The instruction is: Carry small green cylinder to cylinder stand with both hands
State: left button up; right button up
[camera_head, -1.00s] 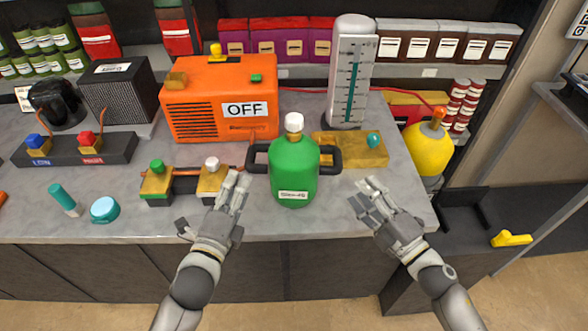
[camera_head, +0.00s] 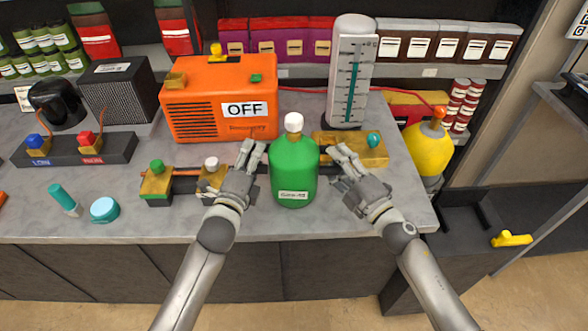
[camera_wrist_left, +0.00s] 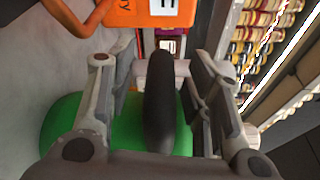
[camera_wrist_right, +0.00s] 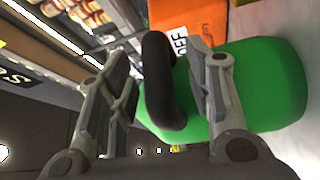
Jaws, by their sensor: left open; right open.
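The green cylinder (camera_head: 293,172) with a white cap stands upright on the grey bench near its front edge. My left gripper (camera_head: 252,156) is open at the cylinder's left side. In the left wrist view, the black handle (camera_wrist_left: 160,105) lies between its open fingers. My right gripper (camera_head: 343,160) is open at the cylinder's right side. In the right wrist view, the other black handle (camera_wrist_right: 163,85) lies between its open fingers. The grippers hide most of both handles in the head view. I cannot tell which thing is the cylinder stand.
An orange machine (camera_head: 215,105) marked OFF and a white gauge (camera_head: 351,75) stand behind. Brass valve blocks (camera_head: 157,185) lie to the left and another brass block (camera_head: 370,150) to the right. A yellow cylinder (camera_head: 428,150) and dark frame (camera_head: 470,215) are at right.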

pick_arm(q)
grip_shut()
pick_arm(e)
grip_shut()
pick_arm(q)
jog(key=shift+w+r, duration=0.15)
jog(key=shift+r, duration=0.2)
pick_arm(e)
jog(key=shift+w+r, duration=0.1)
jog(key=shift+r, duration=0.25)
